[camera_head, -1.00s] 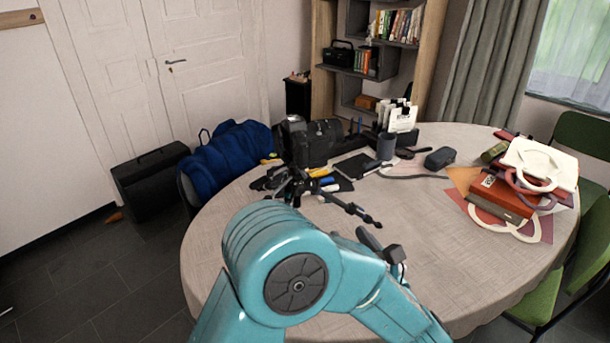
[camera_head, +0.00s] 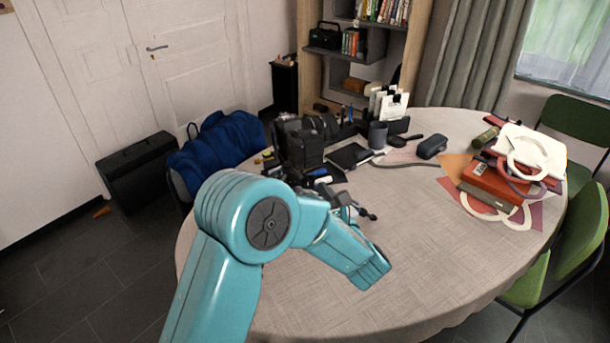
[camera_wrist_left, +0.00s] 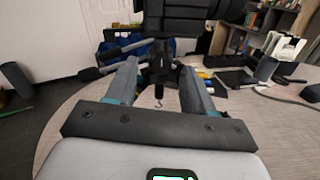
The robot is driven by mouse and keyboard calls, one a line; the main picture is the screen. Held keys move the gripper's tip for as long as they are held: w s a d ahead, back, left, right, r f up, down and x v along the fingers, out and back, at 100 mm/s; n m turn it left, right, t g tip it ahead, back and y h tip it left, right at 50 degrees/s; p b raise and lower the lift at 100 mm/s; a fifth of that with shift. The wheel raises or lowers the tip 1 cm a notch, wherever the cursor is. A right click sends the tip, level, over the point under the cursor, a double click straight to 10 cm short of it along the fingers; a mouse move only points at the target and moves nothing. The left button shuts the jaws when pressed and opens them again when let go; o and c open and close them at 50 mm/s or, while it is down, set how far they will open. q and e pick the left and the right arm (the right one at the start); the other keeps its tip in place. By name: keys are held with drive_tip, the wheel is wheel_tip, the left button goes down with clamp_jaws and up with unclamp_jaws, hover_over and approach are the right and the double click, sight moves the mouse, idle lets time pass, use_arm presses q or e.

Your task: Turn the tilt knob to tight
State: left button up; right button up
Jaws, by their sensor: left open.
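The black camera (camera_head: 302,150) stands on the table, with its tripod mostly hidden behind my left arm in the head view. In the left wrist view the dark underside of the camera mount (camera_wrist_left: 185,12) is at the top. The black tripod post (camera_wrist_left: 160,65) hangs below it, with rods reaching left. My left gripper (camera_wrist_left: 160,68) is open, its fingers on either side of the post in the picture. Contact and depth cannot be told. I cannot make out the tilt knob clearly. My right gripper is out of view.
The round table (camera_head: 420,240) is clear at its front right. Books and bags (camera_head: 500,180) lie at the right. A dark cup (camera_head: 378,135), a black case (camera_head: 432,147) and small items lie behind the tripod. A blue jacket (camera_head: 215,150) is at the left.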

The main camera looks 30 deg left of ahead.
sight(307, 185)
use_arm(q)
drive_tip(key=x, duration=0.4)
drive_tip(key=shift+w+f+p, duration=0.1)
drive_tip(key=shift+w+p, duration=0.1)
drive_tip(key=shift+p, duration=0.2)
drive_tip(key=shift+a, duration=0.3)
drive_tip(key=shift+w, duration=0.1)
